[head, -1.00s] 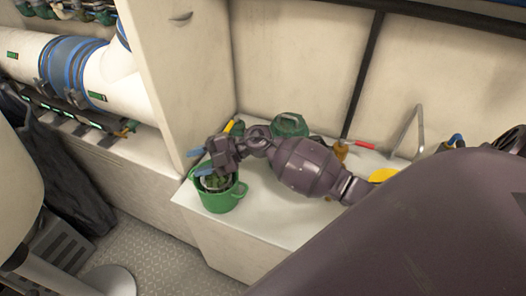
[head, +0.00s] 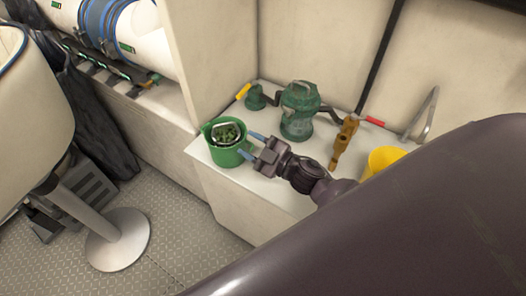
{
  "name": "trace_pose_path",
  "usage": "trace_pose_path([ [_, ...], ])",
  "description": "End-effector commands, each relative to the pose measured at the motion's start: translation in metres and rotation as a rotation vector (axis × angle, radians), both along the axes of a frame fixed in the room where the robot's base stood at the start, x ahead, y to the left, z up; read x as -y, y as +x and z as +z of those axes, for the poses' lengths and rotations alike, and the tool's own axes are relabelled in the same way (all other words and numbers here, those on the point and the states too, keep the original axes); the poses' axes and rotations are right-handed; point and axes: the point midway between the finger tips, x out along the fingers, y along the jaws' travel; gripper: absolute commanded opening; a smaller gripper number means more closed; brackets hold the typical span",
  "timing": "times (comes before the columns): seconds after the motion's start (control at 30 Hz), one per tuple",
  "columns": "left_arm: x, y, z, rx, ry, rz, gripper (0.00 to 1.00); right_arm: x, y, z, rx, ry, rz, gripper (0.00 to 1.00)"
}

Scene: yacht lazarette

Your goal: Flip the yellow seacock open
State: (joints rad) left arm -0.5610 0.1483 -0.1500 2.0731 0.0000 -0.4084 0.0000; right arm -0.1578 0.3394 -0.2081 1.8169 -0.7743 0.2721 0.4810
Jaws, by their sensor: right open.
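The yellow seacock handle (head: 243,91) shows at the back left of the white ledge, beside the wall panel. It adjoins a small green fitting (head: 255,98). The handle slants down toward the left. My right gripper (head: 247,144) is open and empty, with its two blue fingers pointing left at the right side of the green bucket. It is in front of the yellow handle and clear of it. I cannot tell whether a finger touches the bucket. My left gripper is out of view.
The green bucket (head: 224,157) with leafy-looking contents stands at the ledge's front left. A larger green pump-like body (head: 299,112) stands behind my gripper. A brass fitting (head: 344,143), red handle (head: 375,122), metal bracket (head: 423,116) and yellow container (head: 385,160) are right.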

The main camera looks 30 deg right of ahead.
Motion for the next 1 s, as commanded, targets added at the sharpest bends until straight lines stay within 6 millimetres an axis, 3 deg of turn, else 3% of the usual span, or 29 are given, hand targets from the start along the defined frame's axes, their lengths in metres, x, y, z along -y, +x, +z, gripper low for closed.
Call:
trace_pose_path([
  [0.23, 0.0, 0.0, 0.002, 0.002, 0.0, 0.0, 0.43, 0.009, -0.01, -0.008, -0.048, 0.042, -0.074, 0.44],
  [0.67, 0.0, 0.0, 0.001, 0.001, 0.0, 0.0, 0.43, 0.01, -0.011, -0.009, -0.052, 0.046, -0.083, 0.44],
  [0.83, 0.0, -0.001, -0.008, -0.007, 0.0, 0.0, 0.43, 0.006, 0.013, 0.007, 0.002, 0.033, -0.058, 0.44],
  [1.0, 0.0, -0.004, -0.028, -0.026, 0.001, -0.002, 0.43, 0.0, 0.061, 0.041, 0.113, -0.052, 0.02, 0.44],
])
